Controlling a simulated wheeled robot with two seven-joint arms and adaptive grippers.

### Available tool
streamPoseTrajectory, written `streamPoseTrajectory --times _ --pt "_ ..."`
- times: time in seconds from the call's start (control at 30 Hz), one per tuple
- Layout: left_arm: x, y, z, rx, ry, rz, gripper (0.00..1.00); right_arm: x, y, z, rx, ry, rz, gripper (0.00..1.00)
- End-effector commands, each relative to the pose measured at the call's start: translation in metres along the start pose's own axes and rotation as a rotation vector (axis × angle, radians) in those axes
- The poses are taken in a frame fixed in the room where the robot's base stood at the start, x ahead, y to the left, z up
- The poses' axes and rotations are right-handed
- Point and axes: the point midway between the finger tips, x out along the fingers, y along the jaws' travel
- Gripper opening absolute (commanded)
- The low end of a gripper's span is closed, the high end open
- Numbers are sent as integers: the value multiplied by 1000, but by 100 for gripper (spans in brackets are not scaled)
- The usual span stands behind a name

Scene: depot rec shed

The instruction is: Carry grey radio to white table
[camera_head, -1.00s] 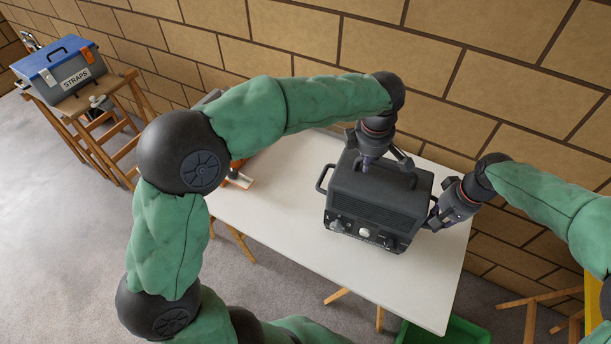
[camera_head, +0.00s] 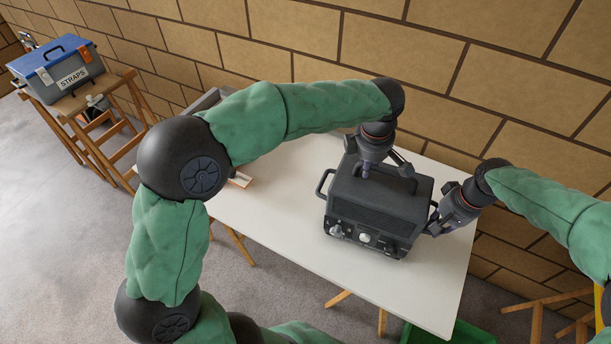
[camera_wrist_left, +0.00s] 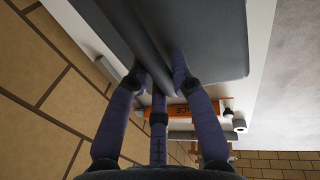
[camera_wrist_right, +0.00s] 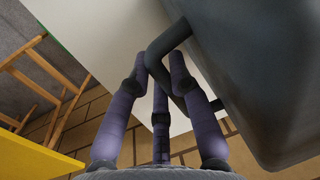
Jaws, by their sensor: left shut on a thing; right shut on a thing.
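The grey radio (camera_head: 372,205), a dark boxy set with knobs on its front, is over the right part of the white table (camera_head: 280,215), roughly upright. Whether its underside touches the tabletop is hard to tell. My left gripper (camera_head: 388,170) is shut on its top handle; the left wrist view shows the fingers around the bar (camera_wrist_left: 150,50). My right gripper (camera_head: 436,222) is shut on the side handle at the radio's right; the right wrist view shows that handle (camera_wrist_right: 160,62) between the fingers. A second side handle (camera_head: 322,184) is free on the left.
A blue-lidded STRAPS toolbox (camera_head: 68,70) sits on a wooden stand at far left. An orange item (camera_wrist_left: 180,110) lies on the table, mostly behind my left arm in the head view. A brick wall (camera_head: 460,60) runs behind. A green crate (camera_head: 465,333) stands below the table's front right.

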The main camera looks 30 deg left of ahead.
Motion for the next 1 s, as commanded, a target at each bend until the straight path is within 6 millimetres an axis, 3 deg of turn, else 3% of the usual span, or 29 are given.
streamPoseTrajectory --times 0.1,0.13,0.2,0.67,1.0 --pt "4 0 0 1 -2 4 0 4 0 -1 0 4 -1 0" --pt "6 -1 1 2 -1 -1 26 6 0 0 0 0 -1 23" --pt "4 -1 1 2 -1 -1 45 4 0 0 0 0 -1 43" --pt "1 0 0 0 0 0 47 1 0 0 0 0 0 44" --pt "-23 5 0 0 0 0 47 -24 -4 0 0 1 0 44"
